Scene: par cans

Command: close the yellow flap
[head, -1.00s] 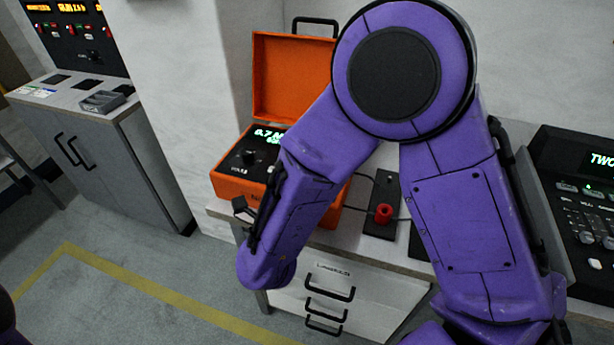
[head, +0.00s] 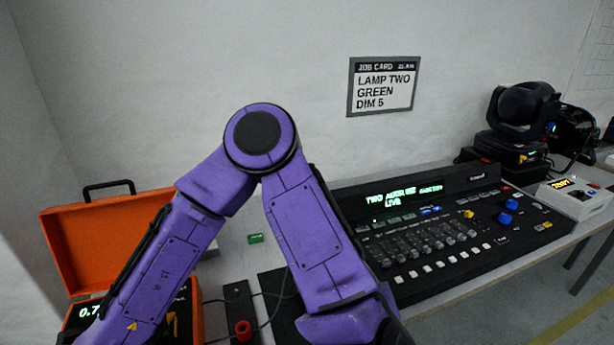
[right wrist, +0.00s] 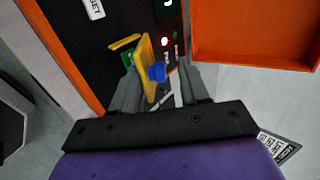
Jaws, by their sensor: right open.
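The yellow flap (right wrist: 145,68) stands raised off the dark panel of the open orange case in the right wrist view, seen nearly edge-on. A blue piece (right wrist: 157,73) shows right beside it. My right gripper (right wrist: 156,88) is open, with one grey finger on each side of the flap; I cannot tell whether either touches it. In the head view the orange case (head: 105,240) is at lower left with its lid up. My purple right forearm covers much of its panel and the gripper is hidden there. My left gripper is not in view.
A lighting console (head: 425,235) stands on the bench to the right. A red knob (head: 243,330) on a dark plate and cables lie beside the case. A job card (head: 382,84) hangs on the wall. The raised orange lid (right wrist: 255,35) is close to the right gripper.

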